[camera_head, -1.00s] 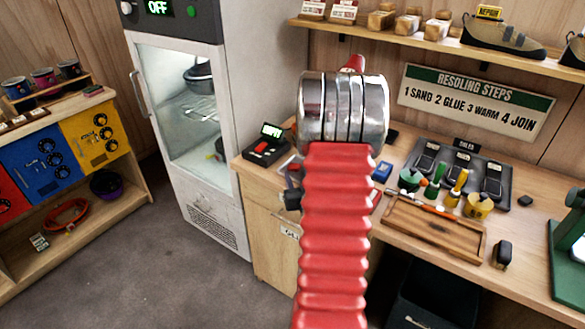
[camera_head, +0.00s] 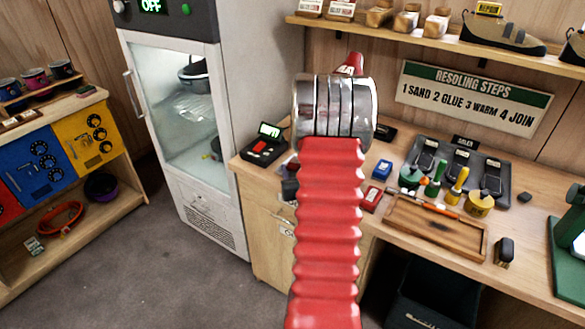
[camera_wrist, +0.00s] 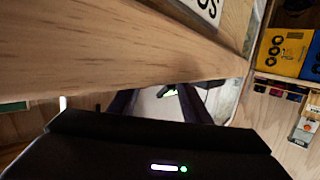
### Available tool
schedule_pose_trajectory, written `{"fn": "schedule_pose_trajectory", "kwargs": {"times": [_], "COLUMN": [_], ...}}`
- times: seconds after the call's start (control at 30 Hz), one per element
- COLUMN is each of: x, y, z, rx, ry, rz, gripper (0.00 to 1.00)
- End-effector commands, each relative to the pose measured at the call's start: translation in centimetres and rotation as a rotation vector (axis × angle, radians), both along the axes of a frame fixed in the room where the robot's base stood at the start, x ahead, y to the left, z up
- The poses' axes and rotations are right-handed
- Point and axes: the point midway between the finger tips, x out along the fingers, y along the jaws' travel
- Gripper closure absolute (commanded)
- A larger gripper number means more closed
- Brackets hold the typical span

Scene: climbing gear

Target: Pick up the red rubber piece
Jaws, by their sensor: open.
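A small red piece (camera_head: 259,146) lies on a black device with a lit green display (camera_head: 264,145), at the left end of the workbench. It is too small to tell if it is the rubber piece. Another red, box-like item (camera_head: 372,198) lies just right of my red arm. In the head view my arm hides most of my gripper; a dark part of it (camera_head: 290,188) shows left of the arm, near the bench's front edge. In the wrist view my gripper (camera_wrist: 165,92) has its dark fingers apart, with nothing seen between them.
The wooden workbench (camera_head: 405,240) carries a wooden tray (camera_head: 435,228), glue pots and a blue box (camera_head: 382,169). A glass-door cabinet (camera_head: 180,120) stands left of it. A wooden edge (camera_wrist: 150,45) fills the upper wrist view, close to the gripper. Grey floor is free at left.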

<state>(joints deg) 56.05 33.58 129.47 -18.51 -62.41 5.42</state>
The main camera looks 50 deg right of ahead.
Motion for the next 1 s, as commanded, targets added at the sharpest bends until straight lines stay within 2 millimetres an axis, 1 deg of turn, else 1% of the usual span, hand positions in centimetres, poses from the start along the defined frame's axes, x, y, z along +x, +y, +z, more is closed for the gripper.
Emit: {"fn": "schedule_pose_trajectory", "kwargs": {"times": [0.3,0.67,1.0], "x": [-0.2,-0.24,-0.28], "y": [-0.08,-0.14,-0.2], "z": [-0.07,-0.04,0.25], "rx": [0.002,0.001,0.0], "ry": [0.001,0.001,0.0], "rz": [-0.003,-0.004,-0.005], "gripper": [0.57,0.82,0.83]}}
